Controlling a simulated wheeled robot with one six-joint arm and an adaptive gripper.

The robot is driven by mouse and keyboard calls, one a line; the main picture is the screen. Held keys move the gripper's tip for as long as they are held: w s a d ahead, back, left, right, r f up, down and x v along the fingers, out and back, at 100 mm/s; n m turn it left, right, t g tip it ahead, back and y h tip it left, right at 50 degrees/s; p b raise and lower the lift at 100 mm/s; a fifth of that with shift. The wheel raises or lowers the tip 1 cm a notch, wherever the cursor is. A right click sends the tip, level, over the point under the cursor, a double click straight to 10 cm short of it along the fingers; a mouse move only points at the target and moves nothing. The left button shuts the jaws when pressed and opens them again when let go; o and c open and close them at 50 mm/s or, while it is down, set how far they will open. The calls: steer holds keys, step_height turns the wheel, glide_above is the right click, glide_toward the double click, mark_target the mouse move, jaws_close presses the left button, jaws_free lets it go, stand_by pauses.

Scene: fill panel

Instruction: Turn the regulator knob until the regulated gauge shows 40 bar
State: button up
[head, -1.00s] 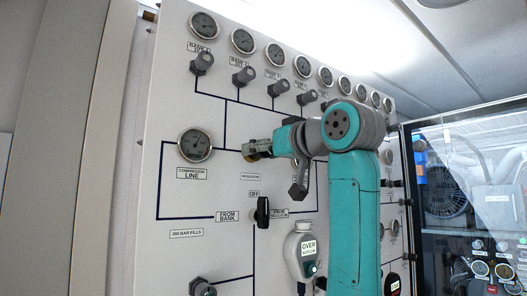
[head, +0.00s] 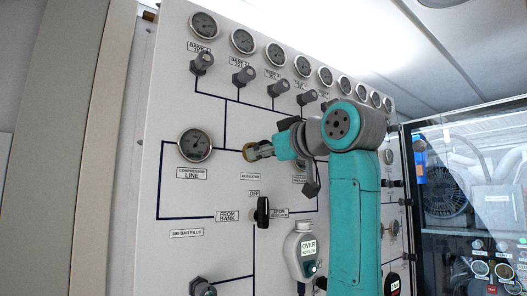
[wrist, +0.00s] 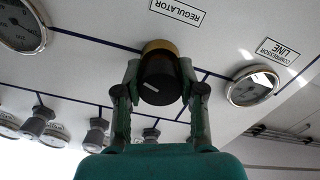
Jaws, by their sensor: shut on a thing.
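The regulator knob (wrist: 158,80) is black with a white mark and a brass-coloured base, under the REGULATOR label (wrist: 178,10) in the wrist view. My gripper (wrist: 157,84) is shut on it, one finger on each side. In the head view, my gripper (head: 254,151) reaches left to the panel, right of the compressor line gauge (head: 195,145). A gauge at the left of the wrist view (wrist: 20,28) is partly cut off and its reading is too small to tell. In the head view, the gauge beyond my gripper is mostly hidden by my arm.
A row of bank gauges (head: 243,41) and grey bank knobs (head: 243,76) runs above. A glazed cabinet (head: 465,190) stands at the right.

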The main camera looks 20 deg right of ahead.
stand_by(0.3)
steer(key=o, duration=1.2)
steer(key=shift+c, duration=0.2)
steer(key=v, duration=1.2)
stand_by(1.0)
